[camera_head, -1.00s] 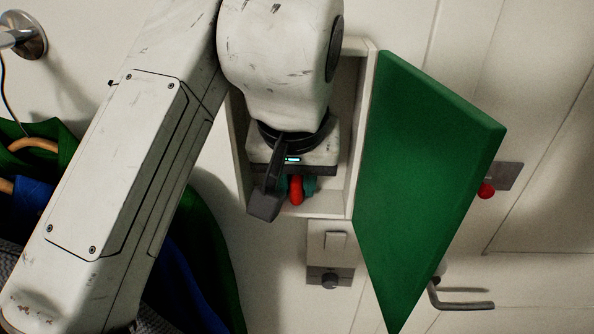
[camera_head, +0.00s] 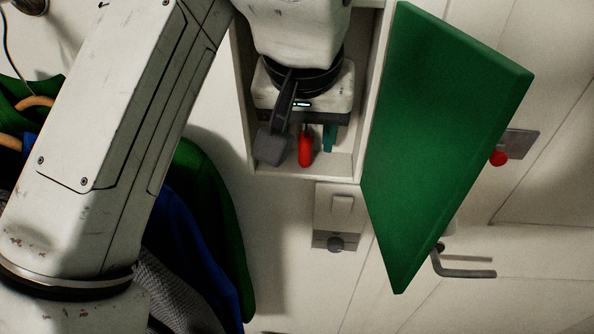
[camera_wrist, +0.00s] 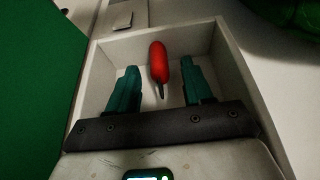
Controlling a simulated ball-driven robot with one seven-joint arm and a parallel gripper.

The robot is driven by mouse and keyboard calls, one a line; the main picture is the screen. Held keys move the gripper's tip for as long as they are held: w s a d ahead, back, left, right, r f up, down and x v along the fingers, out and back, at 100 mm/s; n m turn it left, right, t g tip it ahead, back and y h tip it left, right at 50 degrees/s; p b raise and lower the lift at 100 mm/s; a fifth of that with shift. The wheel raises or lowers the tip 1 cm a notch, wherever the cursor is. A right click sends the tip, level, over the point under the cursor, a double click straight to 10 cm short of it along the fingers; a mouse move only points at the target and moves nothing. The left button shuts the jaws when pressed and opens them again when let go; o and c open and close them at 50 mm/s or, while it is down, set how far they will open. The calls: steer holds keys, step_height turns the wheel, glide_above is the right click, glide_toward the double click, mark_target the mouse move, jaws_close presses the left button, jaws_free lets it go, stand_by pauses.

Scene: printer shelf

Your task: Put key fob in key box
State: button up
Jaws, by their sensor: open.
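The key fob (camera_head: 305,148) is red and sits inside the open key box (camera_head: 244,110), near its lower end in the head view. In the wrist view the fob (camera_wrist: 158,62) lies between the two teal fingers, with clear gaps on both sides. A thin dark piece sticks out from its near end. Whether it hangs on a hook is hidden. My gripper (camera_wrist: 159,72) is open around the fob, with its fingers inside the pale box (camera_wrist: 235,75). In the head view one teal finger shows to the right of the fob.
The box's green door (camera_head: 440,140) stands open on the right. A door handle (camera_head: 465,270) and a red knob (camera_head: 498,158) are farther right. Clothes (camera_head: 200,240) hang at left.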

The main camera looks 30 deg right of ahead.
mark_target(305, 137)
steer(key=b+v, duration=0.1)
steer(key=v, duration=0.2)
steer(key=shift+s+a, duration=0.15)
steer(key=shift+s, duration=0.1)
steer(key=s+a+b, duration=0.3)
steer(key=s+a, duration=0.3)
steer(key=s, duration=0.3)
steer(key=shift+s+a, duration=0.2)
steer(key=shift+a, duration=0.2)
